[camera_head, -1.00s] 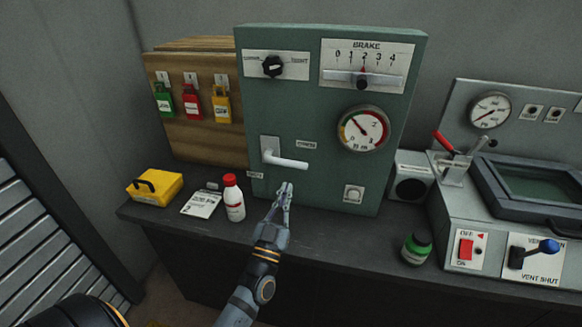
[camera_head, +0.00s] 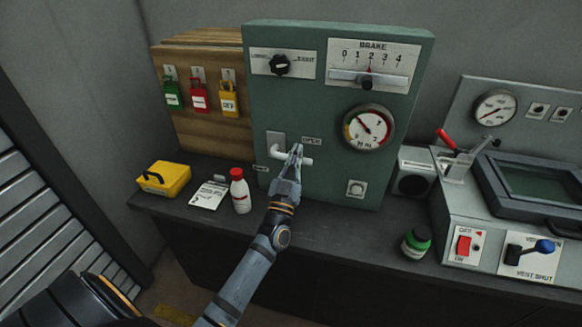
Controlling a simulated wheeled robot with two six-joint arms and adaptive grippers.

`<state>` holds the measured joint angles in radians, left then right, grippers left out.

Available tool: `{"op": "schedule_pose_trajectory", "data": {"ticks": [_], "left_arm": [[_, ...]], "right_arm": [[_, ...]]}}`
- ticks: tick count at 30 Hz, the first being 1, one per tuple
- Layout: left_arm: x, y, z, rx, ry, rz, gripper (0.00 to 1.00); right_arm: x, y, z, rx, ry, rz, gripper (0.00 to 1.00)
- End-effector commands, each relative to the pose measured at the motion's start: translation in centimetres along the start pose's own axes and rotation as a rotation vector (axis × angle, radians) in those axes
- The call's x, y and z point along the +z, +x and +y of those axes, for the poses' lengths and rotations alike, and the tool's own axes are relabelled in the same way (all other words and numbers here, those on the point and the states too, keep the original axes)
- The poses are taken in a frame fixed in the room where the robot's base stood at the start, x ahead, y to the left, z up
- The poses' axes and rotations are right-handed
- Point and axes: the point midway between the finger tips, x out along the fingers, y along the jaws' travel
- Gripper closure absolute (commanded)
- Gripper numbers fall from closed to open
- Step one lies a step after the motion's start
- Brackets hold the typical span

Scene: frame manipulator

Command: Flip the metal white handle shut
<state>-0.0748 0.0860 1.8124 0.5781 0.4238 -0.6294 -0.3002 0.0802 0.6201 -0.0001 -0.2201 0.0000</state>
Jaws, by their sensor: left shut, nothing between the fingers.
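The white metal handle (camera_head: 307,161) sticks out to the right from its grey plate (camera_head: 276,141) on the front of the green panel (camera_head: 330,190). It lies about level. A small label above its right side reads OPEN. My left gripper (camera_head: 296,150) is shut and empty, with its fingertips at the handle's bar, covering part of it. I cannot tell whether the fingers touch the bar. My right gripper is not in view.
A white bottle with a red cap (camera_head: 240,192), a paper card (camera_head: 209,195) and a yellow case (camera_head: 163,179) stand left of my arm on the dark bench (camera_head: 330,240). A green jar (camera_head: 416,242) stands right. A gauge (camera_head: 368,129) sits above right of the handle.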

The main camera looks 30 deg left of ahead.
Motion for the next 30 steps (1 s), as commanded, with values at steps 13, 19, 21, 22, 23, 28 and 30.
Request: {"op": "schedule_pose_trajectory", "data": {"ticks": [13,19,21,22,23,28,30], "left_arm": [[3.8,-0.9,0.0,0.002,0.0,-0.001,1.0],[3.8,-0.9,0.0,0.002,0.0,0.0,1.0],[3.8,-0.9,0.0,0.002,0.0,0.0,1.0],[3.8,-0.9,0.0,0.002,0.001,0.0,1.0],[3.8,-0.9,0.0,0.003,0.002,0.0,1.0],[4.1,-1.1,0.0,0.02,0.031,-0.001,1.0],[4.2,-1.1,0.1,0.028,0.045,-0.001,1.0]], "right_arm": [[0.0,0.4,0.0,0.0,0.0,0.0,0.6],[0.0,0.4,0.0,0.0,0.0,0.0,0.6],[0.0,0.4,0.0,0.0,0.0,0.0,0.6],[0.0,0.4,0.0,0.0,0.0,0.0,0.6],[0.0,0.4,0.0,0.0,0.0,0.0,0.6],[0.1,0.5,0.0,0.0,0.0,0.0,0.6],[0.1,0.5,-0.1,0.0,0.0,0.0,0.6]]}}
